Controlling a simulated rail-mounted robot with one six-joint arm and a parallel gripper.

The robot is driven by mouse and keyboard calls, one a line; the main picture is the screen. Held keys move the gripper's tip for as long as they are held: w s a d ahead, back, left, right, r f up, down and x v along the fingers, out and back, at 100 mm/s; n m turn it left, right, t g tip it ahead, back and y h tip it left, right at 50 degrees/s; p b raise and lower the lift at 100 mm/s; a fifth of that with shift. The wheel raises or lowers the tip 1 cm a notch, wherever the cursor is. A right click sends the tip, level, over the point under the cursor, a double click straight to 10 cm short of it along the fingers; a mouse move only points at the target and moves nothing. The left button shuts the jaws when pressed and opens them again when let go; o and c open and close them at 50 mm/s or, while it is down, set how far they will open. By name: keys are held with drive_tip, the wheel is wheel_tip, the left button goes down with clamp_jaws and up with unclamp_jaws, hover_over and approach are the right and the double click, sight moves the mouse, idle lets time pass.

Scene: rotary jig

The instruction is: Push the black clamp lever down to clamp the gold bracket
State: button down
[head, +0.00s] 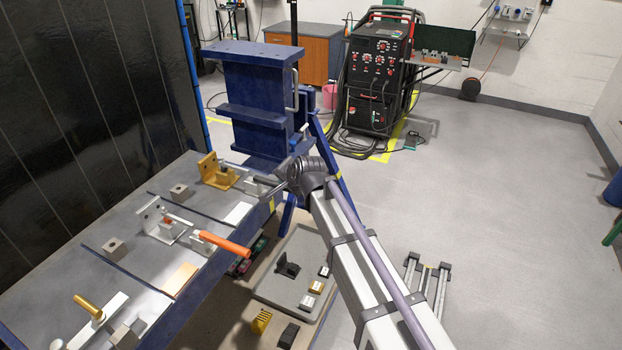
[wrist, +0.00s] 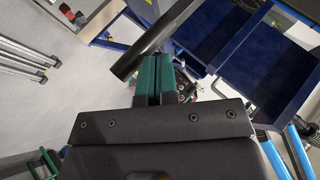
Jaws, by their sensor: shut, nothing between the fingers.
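The gold bracket (head: 215,172) stands upright on the far fixture of the bench in the head view. A clamp sits just right of it, partly hidden by my wrist. In the wrist view the black clamp lever (wrist: 155,42) is a thick round bar, running diagonally past the tips of my gripper (wrist: 153,72). Its free end is just left of the fingertips. My green-padded fingers are shut with nothing between them. They look very near the lever; I cannot tell whether they touch it. In the head view my fingers are hard to make out against the clamp.
Nearer on the bench (head: 85,258) are a silver bracket (head: 150,214) with an orange clamp lever (head: 222,243) and a gold-handled fixture (head: 90,307). A blue stand (head: 252,85) rises behind the gold bracket. A grey tray (head: 270,288) with small parts lies below. Floor is free at right.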

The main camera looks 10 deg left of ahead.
drive_tip(key=shift+s+f+b, duration=0.15)
drive_tip(key=shift+f+b, duration=0.2)
drive_tip(key=shift+f, duration=0.2)
drive_tip(key=shift+d, duration=0.1)
drive_tip(key=p+v, duration=0.6)
drive_tip(key=v, duration=0.4)
drive_tip(key=shift+d+f, duration=0.3)
drive_tip(key=shift+f, duration=0.05)
